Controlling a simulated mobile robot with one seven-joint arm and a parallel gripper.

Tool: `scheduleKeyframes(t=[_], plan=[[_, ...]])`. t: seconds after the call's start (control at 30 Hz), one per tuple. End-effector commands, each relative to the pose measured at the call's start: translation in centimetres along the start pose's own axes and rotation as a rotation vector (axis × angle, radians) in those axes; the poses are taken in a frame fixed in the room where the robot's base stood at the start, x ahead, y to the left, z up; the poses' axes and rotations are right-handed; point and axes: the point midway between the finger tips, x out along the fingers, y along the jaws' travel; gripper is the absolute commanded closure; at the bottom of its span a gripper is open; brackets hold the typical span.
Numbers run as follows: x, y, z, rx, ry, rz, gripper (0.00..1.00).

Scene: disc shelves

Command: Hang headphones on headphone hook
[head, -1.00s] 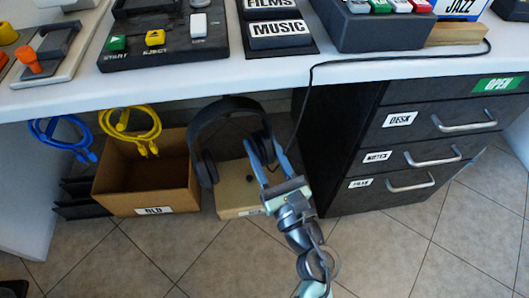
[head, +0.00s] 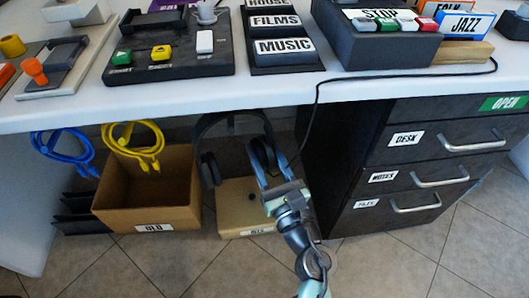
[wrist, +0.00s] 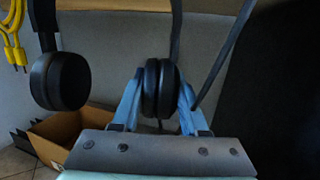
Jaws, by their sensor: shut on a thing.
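The black headphones (head: 205,131) are under the front edge of the white table, band upward and ear cups hanging down. My gripper (head: 264,165) is shut on the right ear cup. In the wrist view my gripper (wrist: 159,95) has its blue fingers on both sides of that ear cup, and the other ear cup (wrist: 60,81) hangs free at the left. The top of the band is close to the table's underside. The headphone hook cannot be made out; the table edge may hide it. A black cable runs down beside the headphones.
The white table (head: 275,93) spans above, with button panels on it. Blue (head: 62,147) and yellow cables (head: 135,140) hang at the left. A cardboard box (head: 148,205) and a tan box (head: 238,192) stand below. A dark drawer unit (head: 400,170) is close on the right.

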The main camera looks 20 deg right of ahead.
Motion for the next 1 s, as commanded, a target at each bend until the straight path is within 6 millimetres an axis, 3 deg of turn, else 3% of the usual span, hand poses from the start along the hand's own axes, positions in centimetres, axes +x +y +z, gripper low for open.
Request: scheduleKeyframes(t=[0.43, 0.47, 0.63, 1.0], plan=[[0.02, 0.00, 0.12, 0.001, -0.002, 0.000, 1.00], [0.02, 0.00, 0.12, 0.000, -0.002, 0.000, 0.55], [0.01, 0.00, 0.10, 0.000, -0.002, 0.000, 0.24], [-0.35, 0.01, -0.02, 0.001, 0.001, 0.000, 0.22]])
